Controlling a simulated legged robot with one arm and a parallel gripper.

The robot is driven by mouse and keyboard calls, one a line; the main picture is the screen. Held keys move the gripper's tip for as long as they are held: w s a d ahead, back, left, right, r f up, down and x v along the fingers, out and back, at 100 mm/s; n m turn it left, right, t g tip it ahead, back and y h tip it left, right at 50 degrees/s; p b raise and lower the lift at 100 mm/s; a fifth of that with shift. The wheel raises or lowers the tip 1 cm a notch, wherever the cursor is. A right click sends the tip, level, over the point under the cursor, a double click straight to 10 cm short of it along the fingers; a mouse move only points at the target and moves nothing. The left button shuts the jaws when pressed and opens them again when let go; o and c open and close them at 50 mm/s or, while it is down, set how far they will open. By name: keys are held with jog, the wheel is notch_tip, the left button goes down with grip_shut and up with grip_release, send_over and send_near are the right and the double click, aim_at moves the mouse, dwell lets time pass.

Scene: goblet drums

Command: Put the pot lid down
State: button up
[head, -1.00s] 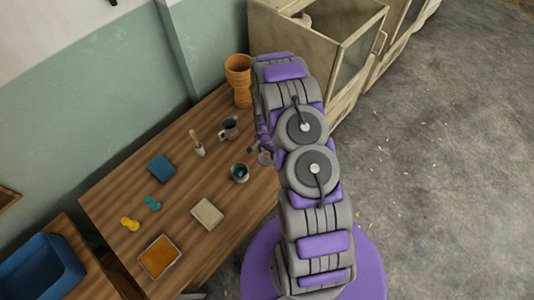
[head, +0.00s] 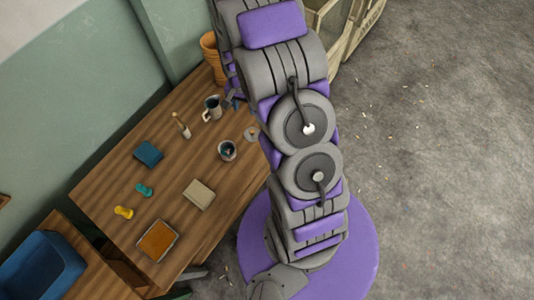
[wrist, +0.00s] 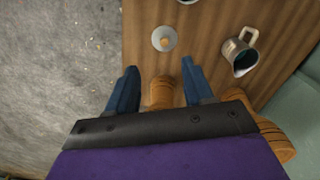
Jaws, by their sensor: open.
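In the head view my arm hides most of my gripper.
A grey mug (wrist: 239,53) stands near the lid. A cup (head: 227,150), a brush-like tool (head: 183,126), a cream block (head: 198,194) and an orange tray (head: 157,241) are on the table (head: 125,180). An orange goblet drum (head: 210,55) stands at the far end.

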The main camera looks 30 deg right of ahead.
jog(key=s+a+r+n, duration=0.35)
jog(key=s+r, duration=0.25)
jog(key=r, duration=0.3)
jog(key=s+a+r+n, duration=0.2)
jog(key=s+a+r, duration=0.3)
jog(key=r, duration=0.4)
jog(key=s+a+r+n, duration=0.1)
jog(key=s+r+n, duration=0.1)
jog(key=s, duration=0.7)
jog(key=s+a+r+n+g, duration=0.1)
jog(key=s+r, duration=0.4)
jog(key=s, duration=0.5)
jog(key=shift+s+a+r+n, duration=0.2)
jog(key=shift+a+r+n, duration=0.1)
jog(key=shift+n, duration=0.45)
jog(key=shift+f+b, duration=0.35)
jog(key=shift+f, duration=0.2)
jog(key=shift+c, duration=0.7)
jog(key=shift+d, duration=0.1)
